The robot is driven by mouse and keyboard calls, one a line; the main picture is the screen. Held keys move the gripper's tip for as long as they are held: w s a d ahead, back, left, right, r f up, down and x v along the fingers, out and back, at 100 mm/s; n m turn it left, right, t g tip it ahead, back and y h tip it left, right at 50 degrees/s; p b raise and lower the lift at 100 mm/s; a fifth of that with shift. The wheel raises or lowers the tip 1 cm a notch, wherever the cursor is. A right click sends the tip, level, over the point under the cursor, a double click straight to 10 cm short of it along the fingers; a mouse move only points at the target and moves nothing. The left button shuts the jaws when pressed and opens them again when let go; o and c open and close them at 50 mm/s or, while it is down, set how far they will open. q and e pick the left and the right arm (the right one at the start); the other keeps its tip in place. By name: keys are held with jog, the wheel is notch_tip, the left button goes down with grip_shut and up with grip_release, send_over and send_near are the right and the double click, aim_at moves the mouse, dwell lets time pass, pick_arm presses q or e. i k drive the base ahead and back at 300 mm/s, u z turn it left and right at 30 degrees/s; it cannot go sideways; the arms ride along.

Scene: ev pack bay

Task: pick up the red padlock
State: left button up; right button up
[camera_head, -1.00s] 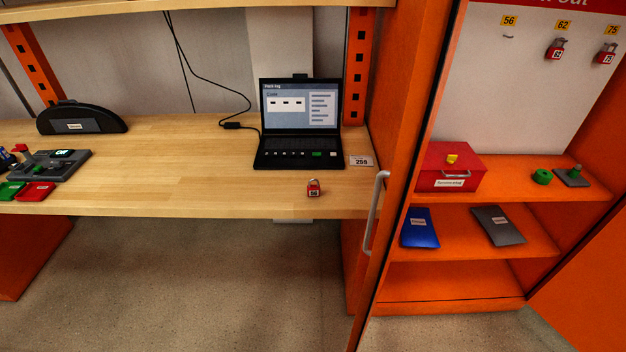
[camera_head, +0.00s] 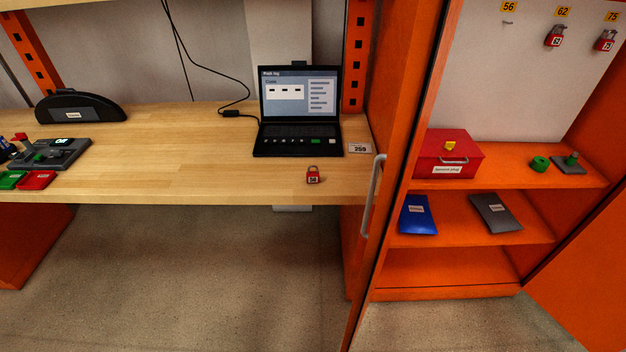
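A small red padlock (camera_head: 313,178) with a metal shackle and a white number label stands on the wooden workbench (camera_head: 200,165), near its front edge and in front of the laptop. Two more red padlocks hang on the white board in the cabinet, one under the 62 tag (camera_head: 555,40) and one under the 75 tag (camera_head: 605,42). The hook under the 56 tag (camera_head: 508,22) is empty. Neither of my grippers shows in the head view.
A laptop (camera_head: 298,110) and a number card (camera_head: 360,148) are behind the padlock. The orange cabinet's door handle (camera_head: 373,195) juts out to its right. A red box (camera_head: 447,155) sits on the cabinet shelf. Bench to the padlock's left is clear; a grey device (camera_head: 62,152) lies far left.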

aim_at(312, 177)
jog(key=k, duration=0.5)
jog(key=z, duration=2.25)
jog(key=i, duration=1.6)
jog(key=u, duration=2.2)
